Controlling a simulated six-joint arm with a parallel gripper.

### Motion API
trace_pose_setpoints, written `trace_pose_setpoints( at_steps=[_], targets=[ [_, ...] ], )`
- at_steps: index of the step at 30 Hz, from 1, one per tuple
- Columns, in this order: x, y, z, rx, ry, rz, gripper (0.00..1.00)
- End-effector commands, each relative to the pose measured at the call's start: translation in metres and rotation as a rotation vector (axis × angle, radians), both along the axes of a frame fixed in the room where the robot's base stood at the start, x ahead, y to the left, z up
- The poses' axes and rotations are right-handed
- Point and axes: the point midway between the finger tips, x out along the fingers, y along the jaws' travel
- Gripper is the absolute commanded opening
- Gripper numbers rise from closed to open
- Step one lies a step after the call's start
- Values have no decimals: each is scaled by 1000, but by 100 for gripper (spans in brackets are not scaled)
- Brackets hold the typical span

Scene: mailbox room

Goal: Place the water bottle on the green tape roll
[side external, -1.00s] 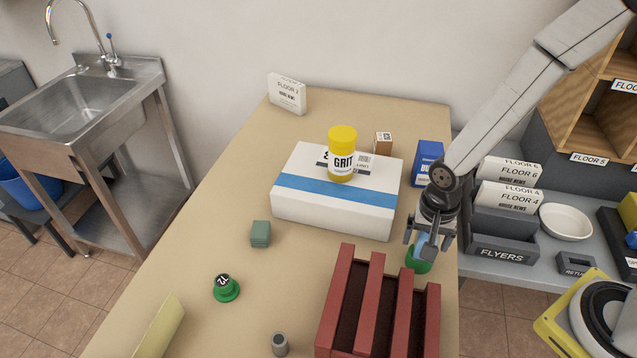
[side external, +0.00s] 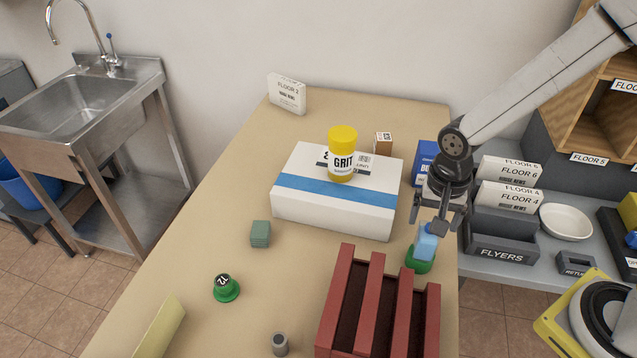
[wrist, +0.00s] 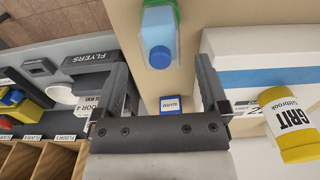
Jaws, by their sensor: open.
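The water bottle (side external: 427,243), pale blue, stands on the green tape roll (side external: 418,266) near the right edge of the table, behind the red rack. It looks about upright, and its base meets the roll. My gripper (side external: 440,216) is open and empty just above the bottle. In the wrist view, the bottle (wrist: 159,32) with its blue cap lies beyond the open fingers (wrist: 164,80), apart from both. A sliver of the green roll (wrist: 179,8) shows behind it.
A red slatted rack (side external: 377,310) stands close in front of the roll. A white box (side external: 335,205) with a yellow GRIT jar (side external: 342,155) on it stands to the left. A blue box (side external: 425,160) stands behind my gripper. The left-middle tabletop has free room.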

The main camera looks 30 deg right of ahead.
Motion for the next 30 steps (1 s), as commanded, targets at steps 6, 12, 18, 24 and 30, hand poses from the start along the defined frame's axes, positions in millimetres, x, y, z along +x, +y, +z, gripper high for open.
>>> trace_pose_setpoints(
  at_steps=[6,12,18,24,30],
  targets=[
    [1,0,27,1,-6,0,94],
    [1,0,47,1,-4,0,94],
    [0,0,58,1,-2,0,94],
    [0,0,61,1,-1,0,94],
    [0,0,61,1,-1,0,94]
  ],
)
